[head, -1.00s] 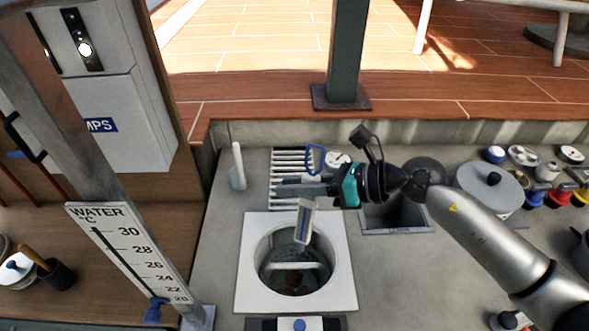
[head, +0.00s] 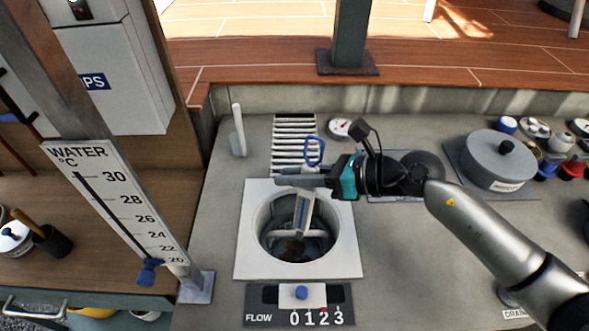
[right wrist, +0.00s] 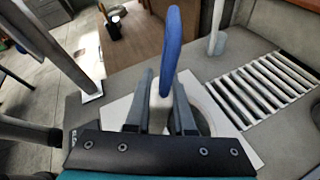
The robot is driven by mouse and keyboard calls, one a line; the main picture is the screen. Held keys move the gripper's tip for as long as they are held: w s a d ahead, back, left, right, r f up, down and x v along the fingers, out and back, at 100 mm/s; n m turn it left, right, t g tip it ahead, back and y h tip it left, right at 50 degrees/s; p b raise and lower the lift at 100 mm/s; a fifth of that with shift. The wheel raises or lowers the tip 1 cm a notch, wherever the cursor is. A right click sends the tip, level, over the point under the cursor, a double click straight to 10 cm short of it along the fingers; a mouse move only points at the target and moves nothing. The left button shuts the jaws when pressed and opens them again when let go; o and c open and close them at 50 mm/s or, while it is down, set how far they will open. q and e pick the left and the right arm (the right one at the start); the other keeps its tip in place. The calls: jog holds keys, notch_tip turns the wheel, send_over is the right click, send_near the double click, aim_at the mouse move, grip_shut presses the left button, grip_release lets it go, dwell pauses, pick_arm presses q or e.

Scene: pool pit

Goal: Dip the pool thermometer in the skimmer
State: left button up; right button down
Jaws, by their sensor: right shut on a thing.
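The pool thermometer has a blue loop handle (head: 314,152) and a pale, blue-striped body (head: 303,212). My right gripper (head: 288,178) is shut on it near the top, and the body hangs slightly tilted. The skimmer (head: 345,267) is a round opening in a white square plate. In the head view the thermometer's lower body overlaps the opening; I cannot tell whether its tip touches water. In the right wrist view the blue handle (right wrist: 172,50) stands between the fingers (right wrist: 162,85), which hide part of the skimmer. My left gripper is out of view.
A slatted drain grate (head: 293,130) lies behind the skimmer. A flow counter (head: 330,317) sits in front. The water scale board (head: 120,205) on its post stands left. A lidded grey pot (head: 497,158) and several coloured items are at right.

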aim_at(295, 211)
jog(key=shift+s+a+f+b, duration=0.15)
jog(key=shift+s+f+b, duration=0.15)
jog(key=shift+f+b, duration=0.8)
jog(key=shift+s+a+f+b, duration=0.15)
jog(key=shift+s+f+b, duration=0.3)
jog(key=shift+f, duration=1.1)
jog(key=shift+s+a+f+b, duration=0.2)
jog(key=shift+f+b, duration=0.75)
jog(key=shift+f, duration=0.4)
dwell(3.2)
